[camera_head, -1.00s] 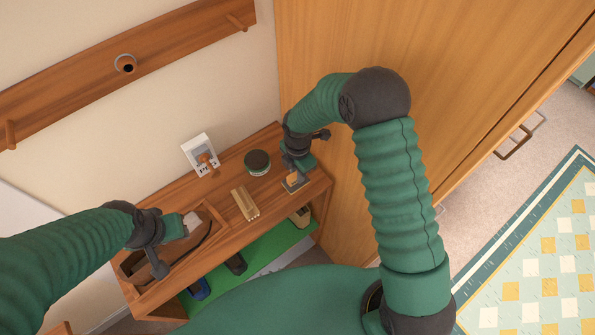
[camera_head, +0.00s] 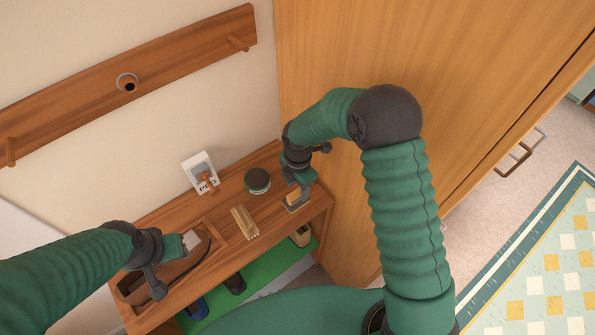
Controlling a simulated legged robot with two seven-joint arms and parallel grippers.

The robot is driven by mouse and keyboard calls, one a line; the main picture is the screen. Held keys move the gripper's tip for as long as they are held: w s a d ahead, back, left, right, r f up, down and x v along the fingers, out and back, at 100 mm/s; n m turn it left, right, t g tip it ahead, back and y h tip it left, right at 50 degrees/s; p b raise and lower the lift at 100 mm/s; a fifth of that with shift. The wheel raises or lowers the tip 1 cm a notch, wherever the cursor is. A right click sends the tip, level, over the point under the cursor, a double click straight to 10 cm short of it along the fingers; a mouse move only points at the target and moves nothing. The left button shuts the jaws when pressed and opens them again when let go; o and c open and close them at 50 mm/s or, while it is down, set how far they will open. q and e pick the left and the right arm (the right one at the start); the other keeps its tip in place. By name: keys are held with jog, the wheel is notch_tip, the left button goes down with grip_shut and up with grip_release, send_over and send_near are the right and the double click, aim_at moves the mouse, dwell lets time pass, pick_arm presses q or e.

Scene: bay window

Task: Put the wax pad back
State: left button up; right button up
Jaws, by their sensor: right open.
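My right gripper (camera_head: 296,197) is low over the right end of the wooden bench (camera_head: 272,226), with its jaws apart. A small light-brown block (camera_head: 293,201), which may be the wax pad, sits at its fingertips on a thin greyish piece. The fingers partly hide it, and I cannot tell whether they touch it. My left gripper (camera_head: 172,262) is over the tray (camera_head: 218,232) at the bench's left, beside a brown shoe (camera_head: 178,268). A whitish piece (camera_head: 191,239) shows near its tip; whether the jaws hold anything is unclear.
A round dark tin (camera_head: 257,180) and a wooden brush (camera_head: 244,222) stand on the bench between my grippers. A white card (camera_head: 199,170) with a small wooden piece is behind. Shoes (camera_head: 235,284) lie on the green lower shelf. A wooden cabinet (camera_head: 340,235) closes off the right side.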

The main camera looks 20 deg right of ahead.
notch_tip(320, 180, up, 14)
jog(key=s+d+f+m+t, duration=0.1)
jog(key=s+d+m, duration=0.1)
jog(key=s+m, duration=0.5)
jog(key=s+d+f+m+t, duration=0.1)
jog(key=s+d+f+m, duration=0.1)
jog(key=s+m, duration=0.6)
jog(key=d+m, duration=0.1)
jog(key=m, duration=0.6)
jog(key=shift+d+t+b, duration=0.15)
jog(key=shift+t+b, duration=0.15)
jog(key=shift+b, duration=0.1)
